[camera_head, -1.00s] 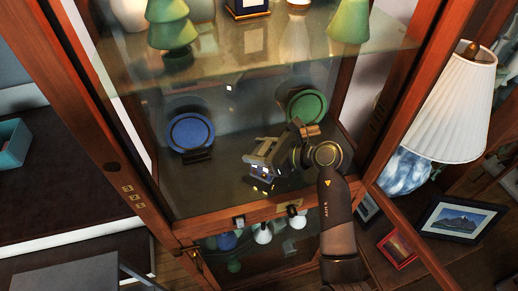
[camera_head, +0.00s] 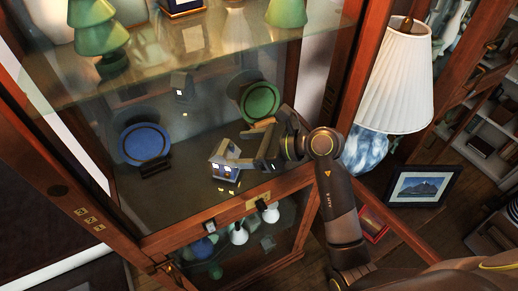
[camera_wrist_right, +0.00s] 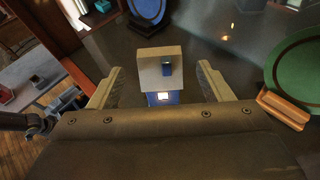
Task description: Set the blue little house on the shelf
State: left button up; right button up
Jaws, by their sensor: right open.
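The blue little house (camera_head: 224,164), with a grey roof and lit windows, stands upright on the cabinet shelf (camera_head: 190,205), near its front edge. In the right wrist view the house (camera_wrist_right: 160,72) shows its roof and chimney, with a blue wall and lit window below. My right gripper (camera_head: 250,155) is open, just right of the house in the head view. In the wrist view its two fingers are spread to either side of the house, with gaps between. My left gripper is not in view.
A blue plate (camera_head: 146,144) on a stand is left of the house, and a green plate (camera_head: 261,103) is behind the gripper. A glass shelf (camera_head: 150,85) is above. A lamp (camera_head: 398,80) stands right of the cabinet. Bare shelf lies between the plates.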

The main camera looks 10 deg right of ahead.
jog(key=shift+b+v, duration=0.3)
jog(key=shift+v, duration=1.8)
jog(key=shift+s, duration=0.15)
